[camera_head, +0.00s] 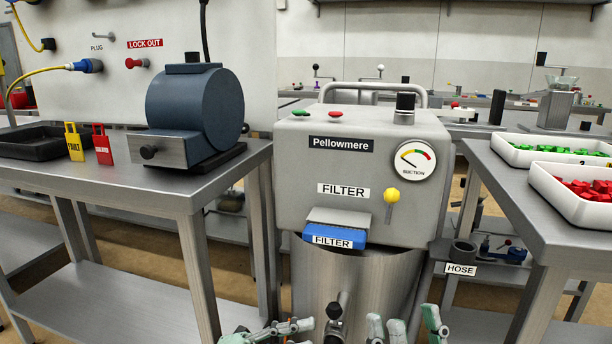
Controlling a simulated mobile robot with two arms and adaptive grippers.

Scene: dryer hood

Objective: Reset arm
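My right gripper (408,326) is at the bottom edge, right of centre. Its pale green fingers point up and stand apart with nothing between them, in front of the steel drum. My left gripper (268,331) is at the bottom edge, left of centre, mostly cut off. I cannot tell if its fingers are open or shut. Both are below the grey Pellowmere unit (312,205), apart from its controls. A blue filter handle (334,236) sits in the unit's front slot. A yellow-knobbed lever (391,197) and a suction gauge (414,159) are on its right.
A steel table (130,184) on the left bears a blue motor (196,106), red and yellow tags and a black tray (40,142). A right table (510,190) holds white bins of green and red pieces. A hose holder (461,253) projects near the drum (350,283).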

